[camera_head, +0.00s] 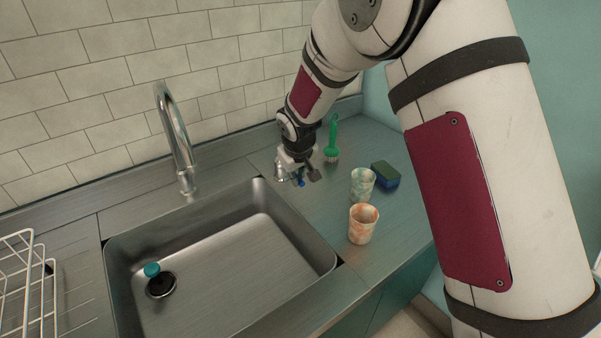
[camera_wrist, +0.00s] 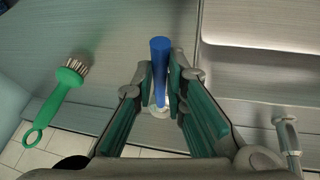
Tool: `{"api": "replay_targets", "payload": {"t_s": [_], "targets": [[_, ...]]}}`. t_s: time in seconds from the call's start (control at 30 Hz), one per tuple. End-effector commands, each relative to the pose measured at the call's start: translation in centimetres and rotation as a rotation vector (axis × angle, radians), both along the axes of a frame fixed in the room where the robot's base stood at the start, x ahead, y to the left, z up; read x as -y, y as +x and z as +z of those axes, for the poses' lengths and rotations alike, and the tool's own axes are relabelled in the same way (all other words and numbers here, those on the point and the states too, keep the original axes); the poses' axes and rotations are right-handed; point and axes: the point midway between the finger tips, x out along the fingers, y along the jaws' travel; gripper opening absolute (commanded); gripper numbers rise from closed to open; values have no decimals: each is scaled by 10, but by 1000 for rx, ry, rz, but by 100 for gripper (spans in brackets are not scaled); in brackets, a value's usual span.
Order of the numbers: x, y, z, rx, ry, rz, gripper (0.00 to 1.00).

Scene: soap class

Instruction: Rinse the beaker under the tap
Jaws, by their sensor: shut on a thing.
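My gripper (camera_head: 301,178) is low over the counter right of the sink, shut on a blue handle (camera_wrist: 160,68). In the wrist view the handle stands between the fingers above a pale round base; the fingers partly hide it. The metal tap (camera_head: 173,125) arches over the back of the sink (camera_head: 230,250); its base shows at the lower right of the wrist view (camera_wrist: 287,135). No water shows from it. Two marbled beakers stand upright on the right counter, apart from my gripper: one green and white (camera_head: 362,185), one orange and white (camera_head: 362,224).
A green brush (camera_head: 333,140) lies behind the beakers. A blue and green sponge (camera_head: 385,175) sits beside the green beaker. A teal-topped piece (camera_head: 152,270) is at the sink's drain. A white wire rack (camera_head: 25,280) stands at the far left. The sink basin is otherwise empty.

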Motion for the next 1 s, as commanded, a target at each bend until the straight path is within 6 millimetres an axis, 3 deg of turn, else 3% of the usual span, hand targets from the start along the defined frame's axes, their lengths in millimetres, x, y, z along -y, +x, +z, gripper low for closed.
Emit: {"api": "replay_targets", "payload": {"t_s": [0.57,0.6,0.67,1.0], "targets": [[-9,-4,0,0,1,-84,0],[-9,-4,0,0,1,-84,22],[-9,-4,0,0,1,-84,33],[-9,-5,2,1,1,-83,33]]}}
